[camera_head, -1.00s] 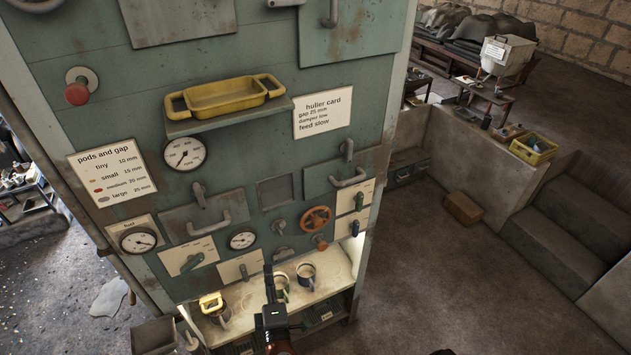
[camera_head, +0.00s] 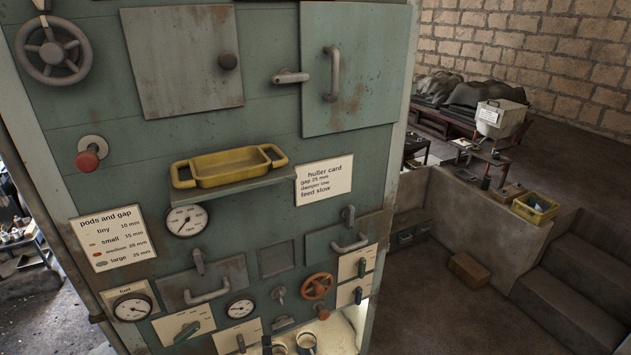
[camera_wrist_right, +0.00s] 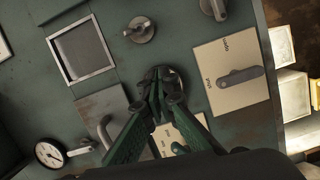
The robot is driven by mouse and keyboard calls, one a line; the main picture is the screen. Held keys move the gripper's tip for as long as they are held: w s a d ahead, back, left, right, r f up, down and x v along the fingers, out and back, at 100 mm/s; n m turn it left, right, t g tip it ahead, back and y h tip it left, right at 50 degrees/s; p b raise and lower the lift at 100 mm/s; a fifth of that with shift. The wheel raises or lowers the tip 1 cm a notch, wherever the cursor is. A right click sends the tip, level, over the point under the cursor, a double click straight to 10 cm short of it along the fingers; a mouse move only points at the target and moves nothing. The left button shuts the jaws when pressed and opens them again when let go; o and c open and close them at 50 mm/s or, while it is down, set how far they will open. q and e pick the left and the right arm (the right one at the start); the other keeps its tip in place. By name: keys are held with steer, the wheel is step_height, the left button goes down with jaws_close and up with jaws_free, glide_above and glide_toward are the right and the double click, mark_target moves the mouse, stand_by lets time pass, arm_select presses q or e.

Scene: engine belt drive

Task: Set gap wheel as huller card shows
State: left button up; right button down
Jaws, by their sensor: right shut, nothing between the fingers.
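The huller card (camera_head: 324,184) on the green panel reads gap 25 mm, damper low, feed slow. An orange handwheel (camera_head: 317,286) sits low on the panel, and a grey handwheel (camera_head: 52,50) is at the top left. I cannot read a label on either wheel. Only the dark tip of my right gripper (camera_head: 267,345) shows at the bottom edge of the head view. In the right wrist view its green fingers (camera_wrist_right: 157,85) are shut and empty, in front of a dark round part they mostly hide. My left gripper is not in view.
The pods and gap card (camera_head: 113,238) lists 10 to 25 mm. Gauges (camera_head: 187,221), levers (camera_head: 187,331) and a red knob (camera_head: 88,160) stud the panel. A yellow tray (camera_head: 228,170) sits on a protruding shelf. Mugs (camera_head: 306,342) stand below.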

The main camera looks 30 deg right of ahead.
steer(key=c, duration=2.7)
jaws_free()
steer(key=o, duration=0.8)
steer(key=d+f+n+b, duration=0.1)
steer(key=d, duration=0.1)
steer(key=d+f+n+b, duration=0.1)
steer(key=d+b, duration=0.1)
steer(key=d, duration=0.1)
steer(key=d+f+n+t+h+b, duration=0.1)
steer(key=d+b, duration=0.1)
steer(key=shift+d+n, duration=0.2)
steer(key=shift+n, duration=0.2)
steer(key=shift+c, duration=0.2)
steer(key=n+t+y+b, duration=0.45)
steer(key=n+b, duration=0.75)
steer(key=n, duration=0.6)
glide_toward(320, 293)
steer(key=w, duration=0.2)
steer(key=p+x, duration=0.1)
steer(key=x, duration=0.2)
steer(key=r+p+x, duration=0.1)
steer(key=x, duration=0.3)
steer(key=shift+s+d+f+p, duration=0.1)
steer(key=shift+s+d+p, duration=0.15)
steer(key=shift+p, duration=0.1)
steer(key=shift+w, duration=0.4)
jaws_close()
